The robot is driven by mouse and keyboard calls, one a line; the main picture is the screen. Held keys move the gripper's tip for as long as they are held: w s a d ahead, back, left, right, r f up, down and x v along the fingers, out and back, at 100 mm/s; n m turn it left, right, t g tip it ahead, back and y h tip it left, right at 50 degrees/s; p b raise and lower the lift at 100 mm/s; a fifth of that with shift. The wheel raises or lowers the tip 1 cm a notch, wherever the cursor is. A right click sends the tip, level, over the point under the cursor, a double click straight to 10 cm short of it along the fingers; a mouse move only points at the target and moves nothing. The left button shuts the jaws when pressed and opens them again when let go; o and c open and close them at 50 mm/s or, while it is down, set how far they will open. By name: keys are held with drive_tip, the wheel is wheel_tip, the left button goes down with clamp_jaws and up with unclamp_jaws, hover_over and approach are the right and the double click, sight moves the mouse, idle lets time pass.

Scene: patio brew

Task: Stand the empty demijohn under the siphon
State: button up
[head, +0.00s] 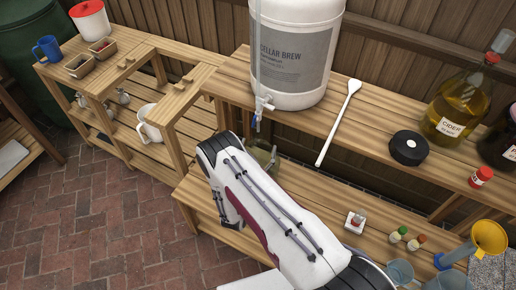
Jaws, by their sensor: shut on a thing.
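A clear, greenish glass vessel, which looks like the empty demijohn (264,158), shows just below the outlet, over the lower shelf. Most of it is hidden behind my arm. My gripper (231,212) shows only as a dark part past the left edge of my arm. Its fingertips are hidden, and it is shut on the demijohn. I cannot tell whether the demijohn's base touches the shelf.
Small bottles (398,234), a red-and-white item (355,222) and a yellow funnel (489,237) sit lower right. A white jug (151,122) stands left.

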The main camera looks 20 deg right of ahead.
drive_tip(key=o, duration=2.2)
drive_tip(key=shift+c, duration=0.2)
drive_tip(key=shift+f, duration=0.2)
drive_tip(key=v, duration=1.2)
drive_tip(key=shift+r, duration=0.15)
